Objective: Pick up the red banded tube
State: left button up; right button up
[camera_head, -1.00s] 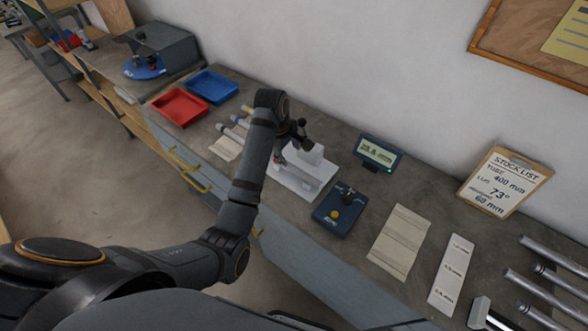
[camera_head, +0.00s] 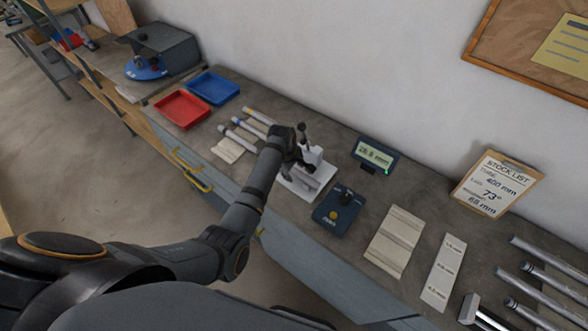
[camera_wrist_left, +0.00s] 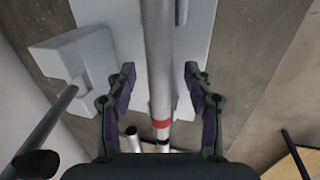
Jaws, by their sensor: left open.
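The red banded tube (camera_wrist_left: 158,60) is a grey metal tube with a red band near its lower end in the left wrist view. It runs between the two fingers of my left gripper (camera_wrist_left: 158,88), which is open, with a gap on each side. The tube lies over a white fixture (camera_wrist_left: 202,40). In the head view my left gripper (camera_head: 293,162) is low at the white fixture (camera_head: 314,180), and the arm hides most of the tube there. My right gripper is not in view.
Several banded tubes (camera_head: 236,137) lie left of the fixture, with red (camera_head: 182,109) and blue (camera_head: 213,87) trays beyond. A dark blue device (camera_head: 338,205) and a display (camera_head: 375,154) stand to its right. In the wrist view, a white block (camera_wrist_left: 75,55) and grey rod (camera_wrist_left: 45,125) are at left.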

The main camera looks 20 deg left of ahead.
pick_arm(q)
grip_shut()
dwell(0.3)
jog(key=shift+r, duration=0.15)
